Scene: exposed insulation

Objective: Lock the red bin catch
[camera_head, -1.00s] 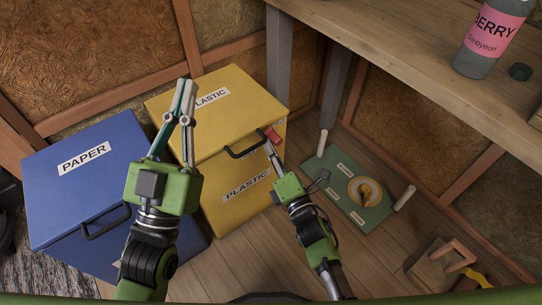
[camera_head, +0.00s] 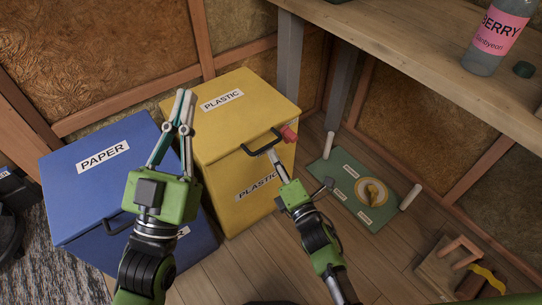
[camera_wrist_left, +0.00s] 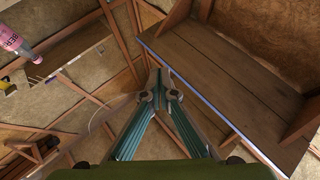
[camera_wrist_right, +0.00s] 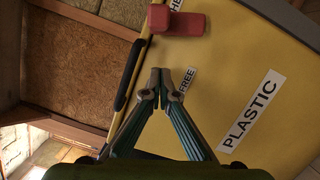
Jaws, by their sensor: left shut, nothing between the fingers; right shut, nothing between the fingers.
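The yellow bin (camera_head: 230,165), labelled PLASTIC on its lid and front, stands in the middle of the head view with a black handle (camera_head: 262,142). The red catch (camera_head: 289,134) is at the bin's right side near the lid edge. In the right wrist view the red catch (camera_wrist_right: 178,20) shows large at the top, beyond the fingertips. My right gripper (camera_head: 271,153) is shut and empty in front of the bin, just below the handle and left of the catch; I see no contact with the catch. My left gripper (camera_head: 185,95) is shut and empty, raised over the bins.
A blue bin (camera_head: 75,195) labelled PAPER stands left of the yellow one. A wooden shelf (camera_head: 410,45) with a pink-labelled bottle (camera_head: 492,38) is at upper right. A green board (camera_head: 350,205) and a wooden block (camera_head: 450,270) lie on the floor to the right.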

